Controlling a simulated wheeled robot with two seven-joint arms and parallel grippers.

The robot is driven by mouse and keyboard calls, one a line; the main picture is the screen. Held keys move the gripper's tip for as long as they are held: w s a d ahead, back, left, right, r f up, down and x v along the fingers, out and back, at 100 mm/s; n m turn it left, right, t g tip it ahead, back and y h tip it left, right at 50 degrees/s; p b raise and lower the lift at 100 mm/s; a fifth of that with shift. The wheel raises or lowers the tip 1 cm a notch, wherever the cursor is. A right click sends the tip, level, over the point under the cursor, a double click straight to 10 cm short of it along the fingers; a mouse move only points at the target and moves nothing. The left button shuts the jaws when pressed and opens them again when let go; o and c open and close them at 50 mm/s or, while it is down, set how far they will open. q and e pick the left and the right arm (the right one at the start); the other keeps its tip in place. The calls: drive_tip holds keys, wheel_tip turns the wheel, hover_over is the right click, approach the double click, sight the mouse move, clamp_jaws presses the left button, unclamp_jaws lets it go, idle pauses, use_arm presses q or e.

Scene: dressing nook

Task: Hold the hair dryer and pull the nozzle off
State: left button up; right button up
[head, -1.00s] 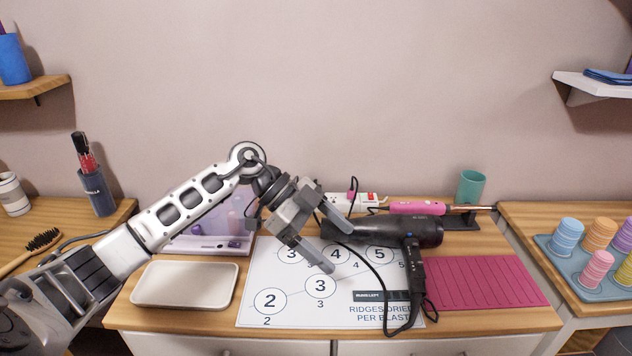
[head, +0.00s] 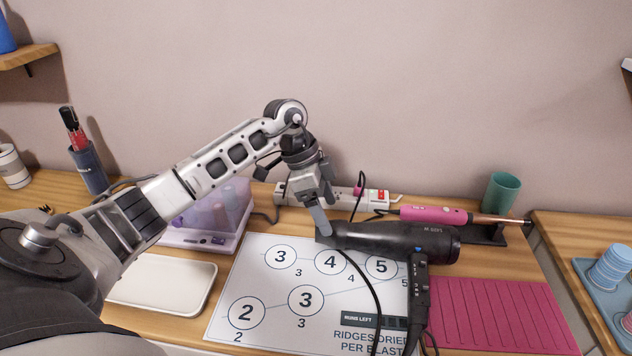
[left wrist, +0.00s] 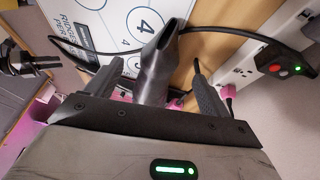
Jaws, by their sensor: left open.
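The black hair dryer (head: 395,240) lies on its side on the table, its handle toward me. Its dark flat nozzle (head: 332,234) is at the body's left end and appears attached. It also shows in the left wrist view as a flared nozzle (left wrist: 160,62). My left gripper (head: 323,222) is at the nozzle from above. In the left wrist view the open left gripper (left wrist: 158,85) has one finger on each side of the nozzle, with gaps. The palm hides the dryer's body there. My right gripper does not show in the head view.
A white numbered card (head: 262,290) lies beneath the dryer, and a pink mat (head: 500,315) lies to the right. A power strip (head: 385,200), pink styling tool (head: 435,215) and green cup (head: 502,192) are behind. A pale tray (head: 165,285) is at left. The cord loops across the card.

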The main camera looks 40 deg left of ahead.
sight(338, 233)
use_arm(q)
drive_tip(key=x, duration=0.7)
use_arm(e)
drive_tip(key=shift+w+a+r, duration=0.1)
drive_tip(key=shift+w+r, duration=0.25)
